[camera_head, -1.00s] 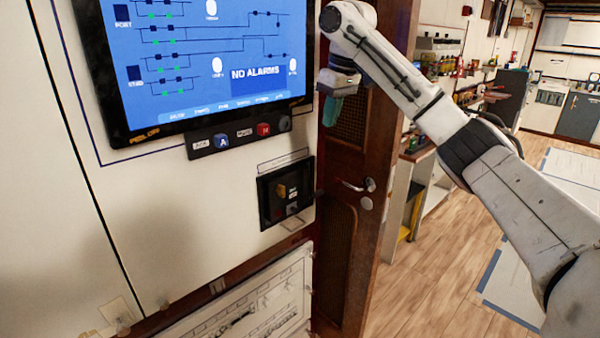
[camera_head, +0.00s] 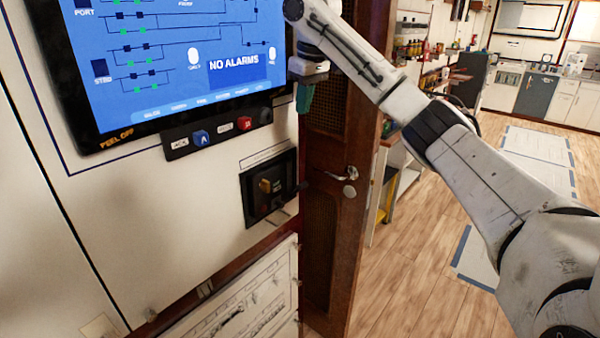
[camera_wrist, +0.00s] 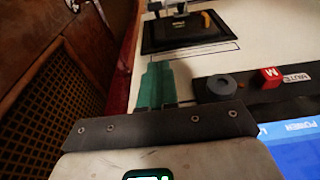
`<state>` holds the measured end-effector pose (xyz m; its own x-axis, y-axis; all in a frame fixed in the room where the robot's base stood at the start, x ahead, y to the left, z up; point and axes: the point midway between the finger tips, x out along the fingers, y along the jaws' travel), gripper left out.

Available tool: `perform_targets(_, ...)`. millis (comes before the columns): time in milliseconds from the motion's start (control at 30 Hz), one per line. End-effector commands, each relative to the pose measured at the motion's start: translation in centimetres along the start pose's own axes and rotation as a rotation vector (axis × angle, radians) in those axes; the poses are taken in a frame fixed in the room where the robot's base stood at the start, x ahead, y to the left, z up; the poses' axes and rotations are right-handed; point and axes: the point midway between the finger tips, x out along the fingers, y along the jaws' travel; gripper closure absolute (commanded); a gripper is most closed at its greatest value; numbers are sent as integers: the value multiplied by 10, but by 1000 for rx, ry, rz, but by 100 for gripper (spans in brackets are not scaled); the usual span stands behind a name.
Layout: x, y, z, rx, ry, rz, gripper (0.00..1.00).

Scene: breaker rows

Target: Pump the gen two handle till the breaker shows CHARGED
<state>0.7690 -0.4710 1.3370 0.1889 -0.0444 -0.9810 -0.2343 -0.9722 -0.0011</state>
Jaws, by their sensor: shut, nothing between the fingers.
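A black breaker unit (camera_head: 247,205) is set in the white wall below the screen. An orange-yellow part (camera_head: 265,186) shows on its face, with dark parts around it. I cannot read its label or its charge state, and I cannot tell which part is the pump handle. My gripper (camera_head: 305,98), with teal fingers, hangs above and to the right of the unit in the head view, apart from it. It is shut and empty. In the wrist view the teal fingers (camera_wrist: 155,86) point toward the black unit (camera_wrist: 160,37), which lies beyond them.
A blue screen (camera_head: 180,60) reads NO ALARMS. Below it is a strip with a blue A button (camera_head: 200,138) and a red button (camera_head: 244,123). A brown door (camera_head: 335,220) with a metal handle (camera_head: 349,173) stands right of the unit. Wooden floor lies open to the right.

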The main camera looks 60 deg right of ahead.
Motion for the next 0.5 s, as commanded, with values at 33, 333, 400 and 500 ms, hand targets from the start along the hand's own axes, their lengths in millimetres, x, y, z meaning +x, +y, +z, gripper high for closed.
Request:
perform_targets(33,12,-1,0,-2,-1,-5,100)
perform_targets(333,74,-2,0,-1,-1,-5,100)
perform_targets(400,87,-2,0,0,-2,-6,100)
perform_targets(500,108,-2,0,-1,0,-5,100)
